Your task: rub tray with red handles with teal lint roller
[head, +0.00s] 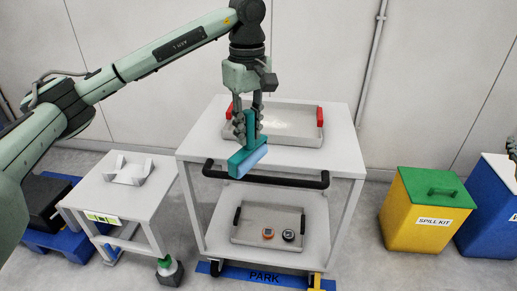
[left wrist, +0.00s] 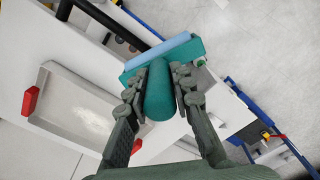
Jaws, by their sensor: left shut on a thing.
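My left gripper (head: 246,130) is shut on the handle of the teal lint roller (head: 240,158). The roller hangs in front of the tray, its light-blue roll low, apart from the tray floor. In the left wrist view the handle (left wrist: 159,92) sits between both fingers, and the roll points away. A dark bit of my right gripper (head: 512,147) shows at the right edge; its jaws are unclear.
The cart (head: 200,148) has a black push bar (head: 265,178) at its front. Its lower shelf bears a tray with black handles (head: 250,234) and two small round things. A side table (head: 88,195) stands left, a yellow-green spill kit bin (head: 413,215) right.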

